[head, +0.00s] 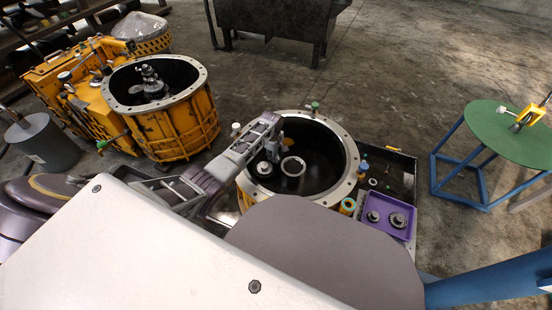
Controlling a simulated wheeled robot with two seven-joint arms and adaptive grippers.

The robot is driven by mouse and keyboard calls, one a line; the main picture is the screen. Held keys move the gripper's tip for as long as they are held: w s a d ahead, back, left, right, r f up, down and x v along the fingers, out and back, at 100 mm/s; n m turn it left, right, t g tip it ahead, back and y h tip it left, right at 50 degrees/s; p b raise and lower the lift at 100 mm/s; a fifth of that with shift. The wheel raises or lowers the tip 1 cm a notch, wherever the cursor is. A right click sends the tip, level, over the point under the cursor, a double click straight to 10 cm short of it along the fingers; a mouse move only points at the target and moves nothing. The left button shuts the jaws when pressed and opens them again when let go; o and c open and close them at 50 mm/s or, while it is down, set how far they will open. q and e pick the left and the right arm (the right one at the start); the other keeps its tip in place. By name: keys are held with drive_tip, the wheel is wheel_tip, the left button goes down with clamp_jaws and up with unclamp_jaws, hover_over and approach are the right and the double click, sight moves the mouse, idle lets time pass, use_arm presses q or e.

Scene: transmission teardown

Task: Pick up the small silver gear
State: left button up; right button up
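A small silver gear (264,168) lies inside the round yellow housing (348,160), near its left wall. A silver ring-shaped part (293,166) lies to its right. Two more silver gears, a smaller one (373,216) and a larger one (398,220), lie in the purple tray (385,230) to the right. My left gripper (273,153) reaches in from the left over the housing's rim, pointing down just above or beside the small gear there. I cannot tell whether its fingers are apart or touch the gear. My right gripper is not in view.
A second yellow housing (190,130) with shafts inside stands at the back left. A grey bin (45,145) is at the far left. A green-topped stand (510,135) is at the right. Small bottles (363,168) and a striped roll (347,206) sit beside the near housing.

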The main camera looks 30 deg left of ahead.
use_arm(q)
clamp_jaws()
drive_tip(key=shift+s, duration=0.1)
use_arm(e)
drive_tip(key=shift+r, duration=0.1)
use_arm(q)
drive_tip(key=shift+r+p, duration=0.5)
drive_tip(key=shift+r, duration=0.2)
wheel_tip(320, 180, up, 7)
drive_tip(key=p, duration=0.4)
drive_tip(key=shift+r+p, duration=0.3)
drive_tip(key=shift+r, duration=0.45)
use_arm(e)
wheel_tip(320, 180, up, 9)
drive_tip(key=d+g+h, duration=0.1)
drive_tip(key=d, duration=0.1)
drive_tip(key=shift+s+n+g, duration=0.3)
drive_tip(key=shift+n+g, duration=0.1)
